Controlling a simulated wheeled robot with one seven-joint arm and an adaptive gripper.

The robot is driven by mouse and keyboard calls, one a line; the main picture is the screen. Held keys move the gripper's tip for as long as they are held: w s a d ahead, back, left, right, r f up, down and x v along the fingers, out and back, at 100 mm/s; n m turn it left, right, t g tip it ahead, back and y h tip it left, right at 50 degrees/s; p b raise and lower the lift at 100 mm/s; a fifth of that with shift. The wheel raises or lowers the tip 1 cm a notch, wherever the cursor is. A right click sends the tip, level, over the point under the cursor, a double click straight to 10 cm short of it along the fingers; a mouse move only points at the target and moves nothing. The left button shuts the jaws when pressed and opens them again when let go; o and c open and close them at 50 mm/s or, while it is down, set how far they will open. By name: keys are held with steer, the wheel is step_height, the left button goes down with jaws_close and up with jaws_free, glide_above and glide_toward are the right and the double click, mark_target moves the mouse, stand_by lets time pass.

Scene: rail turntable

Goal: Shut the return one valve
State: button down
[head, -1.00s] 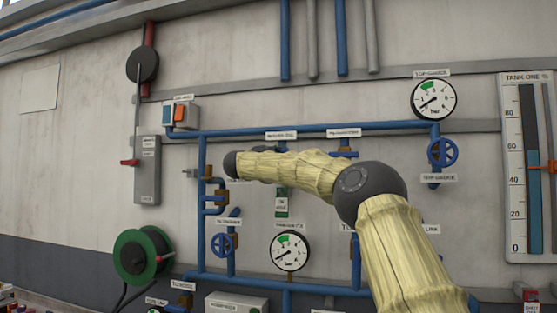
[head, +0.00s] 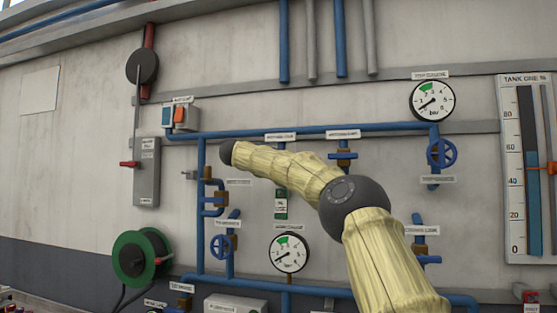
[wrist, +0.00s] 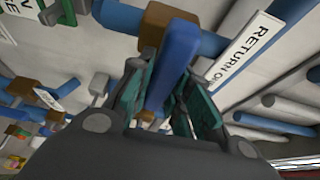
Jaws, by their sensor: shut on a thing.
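In the wrist view, my gripper (wrist: 163,92) is shut on a blue lever handle (wrist: 176,60), with a teal-padded finger on each side. The lever runs up towards a brown valve body (wrist: 165,25) on a blue pipe. A white label (wrist: 247,48) beside it starts with "RETURN O"; its end is hard to read. In the head view my gripper is not visible; my yellow-sleeved forearm runs up and left across the panel. The lettering there is too blurred to tell which valve is held.
Around my arm in the head view are a lower gauge (head: 289,253), a top gauge (head: 432,101), a blue handwheel (head: 442,153) and another lever valve (head: 343,155). A green hose reel (head: 140,254) and grey switch box (head: 146,172) are left. Blue pipes run close by.

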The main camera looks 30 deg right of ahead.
steer(key=shift+f, duration=0.2)
steer(key=c, duration=1.7)
jaws_free()
steer(key=o, duration=0.4)
steer(key=shift+r, duration=0.1)
steer(key=v, duration=1.2)
steer(key=shift+w, duration=0.1)
